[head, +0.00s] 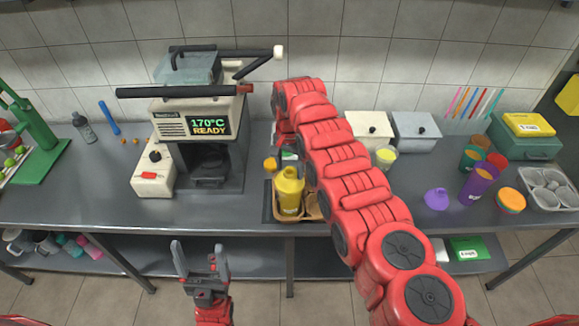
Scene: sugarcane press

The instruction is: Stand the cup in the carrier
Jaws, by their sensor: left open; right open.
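A brown carrier-like holder (313,208) with rounded openings sits on a dark mat at the counter's front, partly hidden by a yellow bottle (289,192) and my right arm. A pale cup with yellow contents (385,156) stands right of my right arm. A small white and green thing (289,158) shows behind the bottle, too covered to identify. I cannot tell which cup the task means. My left gripper (198,260) is open and empty, in front of the counter. My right arm reaches over the counter to the bottle's area; its gripper is mostly hidden beside the arm.
A press machine (205,125) stands at back left. At right are a purple cup (479,181), orange and green cups, a purple lid-like piece (437,199) and a grey tray with round wells (549,188). The counter (95,190) is clear at front left.

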